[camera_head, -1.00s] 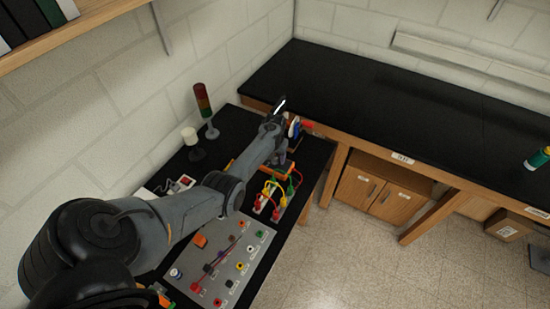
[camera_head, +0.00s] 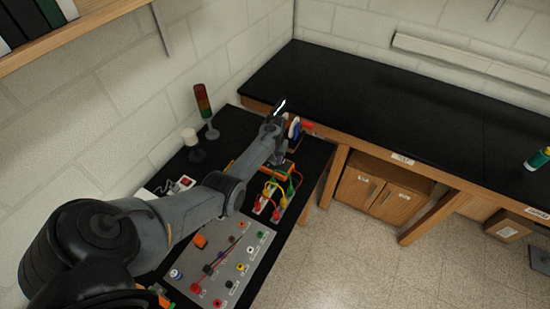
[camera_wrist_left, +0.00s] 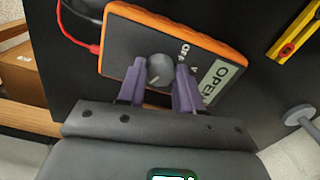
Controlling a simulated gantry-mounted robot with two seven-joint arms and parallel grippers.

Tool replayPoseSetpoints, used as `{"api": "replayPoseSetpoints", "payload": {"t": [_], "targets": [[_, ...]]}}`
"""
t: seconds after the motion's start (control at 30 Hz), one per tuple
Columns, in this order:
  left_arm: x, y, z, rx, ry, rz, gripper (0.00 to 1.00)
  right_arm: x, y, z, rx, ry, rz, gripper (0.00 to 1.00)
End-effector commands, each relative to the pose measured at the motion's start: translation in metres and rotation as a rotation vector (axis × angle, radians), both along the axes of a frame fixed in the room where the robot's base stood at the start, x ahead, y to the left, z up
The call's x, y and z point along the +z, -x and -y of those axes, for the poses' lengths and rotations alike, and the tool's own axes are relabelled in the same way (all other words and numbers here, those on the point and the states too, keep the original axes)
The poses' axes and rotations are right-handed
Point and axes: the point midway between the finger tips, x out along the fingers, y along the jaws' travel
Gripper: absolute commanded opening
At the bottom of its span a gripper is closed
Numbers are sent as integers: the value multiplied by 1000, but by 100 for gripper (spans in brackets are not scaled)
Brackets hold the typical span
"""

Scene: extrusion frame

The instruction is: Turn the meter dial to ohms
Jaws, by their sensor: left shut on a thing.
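In the left wrist view the meter (camera_wrist_left: 125,45) has a dark face and an orange rim. Its round grey dial (camera_wrist_left: 161,67) sits between the two purple fingers of my left gripper (camera_wrist_left: 160,72). The gripper is shut on the dial. A pale mark on the dial points toward the gripper's palm. Beside the dial are "OFF" and "V" lettering and a pale label reading "OPEN" (camera_wrist_left: 220,82). The ohms marking cannot be made out. In the head view the meter (camera_head: 291,167) is mostly hidden behind my left arm. My right gripper is not in view.
Red and black leads (camera_wrist_left: 82,38) run beside the meter. A yellow tool-like item (camera_wrist_left: 295,32) lies nearby. In the head view, a jack panel (camera_head: 256,255), coloured wires (camera_head: 272,192) and a signal tower (camera_head: 205,110) stand close to the arm. The long back bench is mostly clear.

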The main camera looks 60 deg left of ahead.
Motion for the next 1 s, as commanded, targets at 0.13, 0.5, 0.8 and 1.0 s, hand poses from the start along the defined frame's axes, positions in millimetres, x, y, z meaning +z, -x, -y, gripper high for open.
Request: {"api": "replayPoseSetpoints", "payload": {"t": [0.13, 0.5, 0.8, 1.0], "targets": [[0, 0, 0, 60, 1, 0, 4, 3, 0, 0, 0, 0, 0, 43], [0, 0, 1, 359, 2, -1, 4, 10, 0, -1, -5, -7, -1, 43], [0, -1, 1, 641, 1, 0, 4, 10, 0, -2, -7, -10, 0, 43], [-1, -1, 1, 803, 2, 0, 4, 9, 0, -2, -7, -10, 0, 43]]}}
